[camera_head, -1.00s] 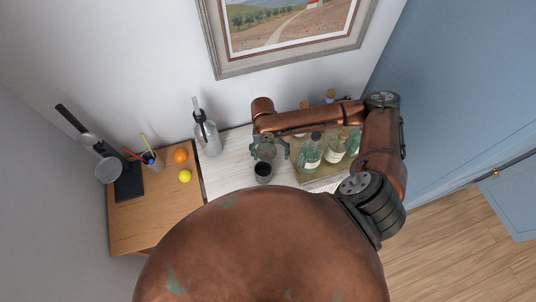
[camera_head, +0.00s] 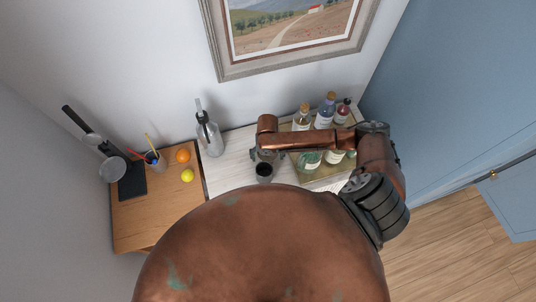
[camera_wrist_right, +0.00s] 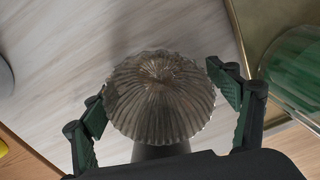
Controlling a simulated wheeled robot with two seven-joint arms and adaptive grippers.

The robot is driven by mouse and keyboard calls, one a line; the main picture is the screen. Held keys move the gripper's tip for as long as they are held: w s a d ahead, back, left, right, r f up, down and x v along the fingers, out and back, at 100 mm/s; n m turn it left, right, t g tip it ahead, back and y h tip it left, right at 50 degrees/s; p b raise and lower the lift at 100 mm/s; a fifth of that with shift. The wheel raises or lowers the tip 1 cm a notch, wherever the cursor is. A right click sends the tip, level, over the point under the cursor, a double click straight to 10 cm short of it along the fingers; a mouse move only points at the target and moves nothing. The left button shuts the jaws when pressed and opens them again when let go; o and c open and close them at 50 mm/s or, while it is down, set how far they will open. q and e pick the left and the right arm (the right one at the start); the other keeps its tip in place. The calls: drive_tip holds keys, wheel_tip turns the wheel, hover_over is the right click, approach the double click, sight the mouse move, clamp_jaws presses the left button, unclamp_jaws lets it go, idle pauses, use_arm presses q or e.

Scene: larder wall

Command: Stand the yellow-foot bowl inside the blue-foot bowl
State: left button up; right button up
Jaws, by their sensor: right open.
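A grey, see-through ribbed bowl (camera_wrist_right: 160,95) shows dome-like in the right wrist view, between the fingers of my right gripper (camera_wrist_right: 160,84). The fingers are open on either side of it; I cannot tell if they touch it. A dark round cup-like thing (camera_wrist_right: 160,152) shows partly at the bowl's near edge. In the head view my right gripper (camera_head: 268,156) hangs over the pale board, just behind a dark cup (camera_head: 264,171). No yellow or blue foot shows, so I cannot tell which bowl is which. My left gripper is not in view.
A tray (camera_head: 312,175) with several bottles (camera_head: 325,110) stands right of the gripper, partly under my arm. A grey spray bottle (camera_head: 209,138) stands behind. An orange (camera_head: 183,156), a lemon (camera_head: 187,175), a pen cup (camera_head: 155,161) and a black lamp (camera_head: 128,180) stand left.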

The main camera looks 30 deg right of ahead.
drive_tip(key=shift+c, duration=0.3)
drive_tip(key=c, duration=1.4)
drive_tip(key=shift+c, duration=0.5)
wheel_tip(320, 180, up, 10)
drive_tip(key=shift+f+b, duration=0.15)
drive_tip(key=shift+b, duration=0.7)
wheel_tip(320, 180, up, 8)
drive_tip(key=p, duration=0.5)
hover_over(268, 157)
drive_tip(key=w+a+m+b, duration=0.1)
drive_tip(key=a+m+b, duration=0.1)
drive_tip(key=m+b, duration=0.5)
drive_tip(key=w+a+m+b, duration=0.1)
drive_tip(key=a+m+b, duration=0.1)
drive_tip(key=m+b, duration=0.5)
drive_tip(key=a+m+b, duration=0.2)
drive_tip(key=m+b, duration=0.5)
drive_tip(key=m, duration=0.9)
drive_tip(key=shift+w+a+m+b, duration=0.15)
drive_tip(key=shift+w+m+b, duration=0.15)
drive_tip(key=shift+w+m, duration=0.1)
